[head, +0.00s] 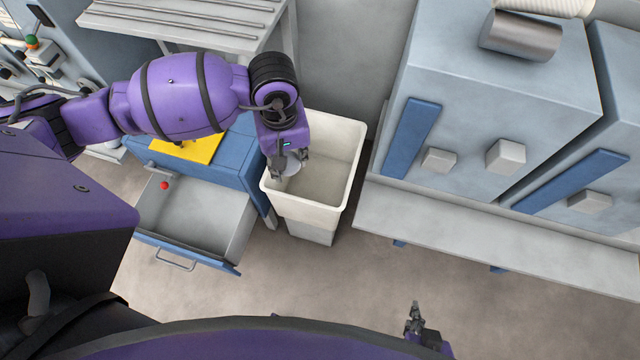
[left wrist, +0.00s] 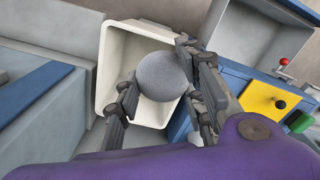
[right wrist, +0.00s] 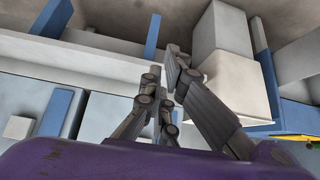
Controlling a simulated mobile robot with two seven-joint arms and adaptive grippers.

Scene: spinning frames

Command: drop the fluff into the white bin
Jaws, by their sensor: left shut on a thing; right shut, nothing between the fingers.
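The white bin (head: 341,140) stands on the floor in the middle of the head view, its open top facing me. My left gripper (head: 288,160) is over the bin's left part. It is shut on the fluff, a round grey ball (left wrist: 163,76), which shows between the fingers in the left wrist view, with the bin's inside (left wrist: 122,60) behind it. In the head view the fluff is mostly hidden by the gripper. My right gripper (head: 414,310) is low in the head view, away from the bin, shut and empty. The bin (right wrist: 228,80) also shows in the right wrist view.
A blue cabinet with an open drawer (head: 205,215) stands left of the bin; a small red ball (head: 164,185) shows at the drawer. Grey machines (head: 470,100) with a ledge (head: 450,220) stand to the right. A slatted table (head: 190,30) is behind. The floor in front is clear.

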